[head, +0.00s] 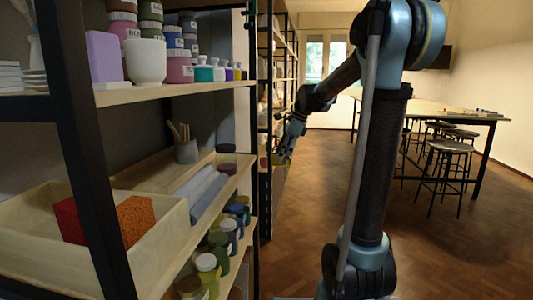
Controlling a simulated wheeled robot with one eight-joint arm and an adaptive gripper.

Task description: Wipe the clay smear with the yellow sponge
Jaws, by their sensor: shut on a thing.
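My arm reaches away to the far end of the shelving, and my gripper (284,153) is small and partly dark there. It is shut on a small yellow thing, which looks like the yellow sponge (278,159), at its lower left. The fingers and the sponge are too small to show the grip clearly. I cannot make out the clay smear in this view. I cannot tell whether the sponge touches any surface.
A near shelf (200,88) holds jars and pots. A wooden box (60,255) with red and orange blocks sits on the shelf below. A long table (430,108) with stools (448,150) stands at the right. The wooden floor (300,215) between is open.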

